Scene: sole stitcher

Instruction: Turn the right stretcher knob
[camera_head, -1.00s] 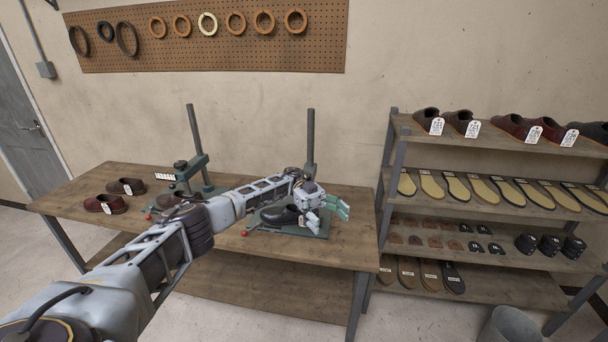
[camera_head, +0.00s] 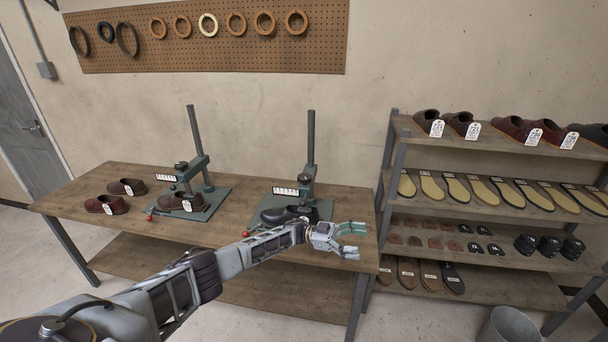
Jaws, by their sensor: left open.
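Two green stretcher stands are on the wooden workbench. The right stretcher (camera_head: 307,176) has a tall dark post, a light label strip and a black shoe (camera_head: 284,214) on its base. A small dark knob shape (camera_head: 304,178) shows at its head, too small to make out well. The left stretcher (camera_head: 198,172) holds a dark brown shoe (camera_head: 181,202) and has a red-tipped lever. My left gripper (camera_head: 354,240) is open and empty, with green fingers pointing right, at the bench's right front, apart from the knob. My forearm hides part of the right stretcher's base. My right gripper is not in view.
Two tagged brown shoes (camera_head: 106,204) lie at the bench's left end. A shelf rack (camera_head: 398,190) with shoes, soles and heels stands close on the right. A grey bin (camera_head: 510,325) is on the floor. A pegboard (camera_head: 200,62) with rings hangs behind.

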